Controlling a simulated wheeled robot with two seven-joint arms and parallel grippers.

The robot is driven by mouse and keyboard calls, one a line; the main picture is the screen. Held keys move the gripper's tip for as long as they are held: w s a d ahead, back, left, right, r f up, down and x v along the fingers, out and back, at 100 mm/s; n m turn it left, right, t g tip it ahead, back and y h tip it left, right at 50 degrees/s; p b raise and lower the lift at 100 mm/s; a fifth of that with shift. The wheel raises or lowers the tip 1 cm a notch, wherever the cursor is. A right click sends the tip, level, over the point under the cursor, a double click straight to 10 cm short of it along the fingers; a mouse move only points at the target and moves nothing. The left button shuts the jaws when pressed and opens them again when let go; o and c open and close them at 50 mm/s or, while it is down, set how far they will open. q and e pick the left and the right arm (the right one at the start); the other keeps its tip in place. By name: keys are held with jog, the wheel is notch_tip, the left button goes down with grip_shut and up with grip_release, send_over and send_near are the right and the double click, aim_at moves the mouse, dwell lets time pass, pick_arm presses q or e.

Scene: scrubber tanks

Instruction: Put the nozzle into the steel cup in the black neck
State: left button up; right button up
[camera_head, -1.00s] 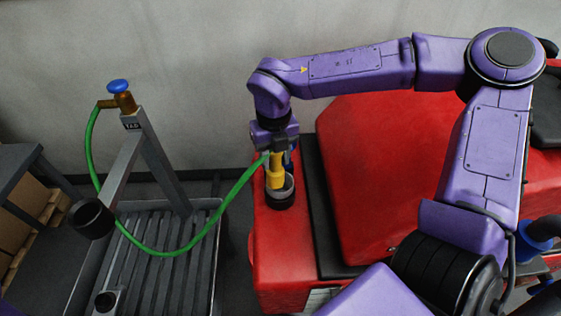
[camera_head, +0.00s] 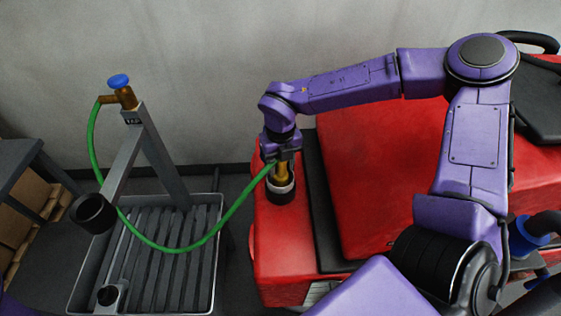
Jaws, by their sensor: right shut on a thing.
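My right gripper (camera_head: 284,155) points down over the front left of the red machine and is shut on the yellow nozzle (camera_head: 284,173). The green hose (camera_head: 232,212) runs from the nozzle to the stand on the left. The steel cup (camera_head: 281,187) shows as a pale rim inside the black neck (camera_head: 281,197) on the red tank. The nozzle is about upright and its lower end appears within the cup's mouth. The tip is hidden, so I cannot tell how deep it sits. My left gripper is out of view.
A grey stand (camera_head: 158,155) carries a brass tap with a blue knob (camera_head: 119,81). Below it is a slatted grey tray (camera_head: 160,262), and an empty black cup (camera_head: 94,213) is fixed to the stand. The red machine (camera_head: 385,190) lies under my right arm.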

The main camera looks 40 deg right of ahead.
jog(key=shift+f, duration=0.25)
jog(key=o, duration=1.1)
notch_tip(320, 180, up, 13)
jog(key=shift+r, duration=0.15)
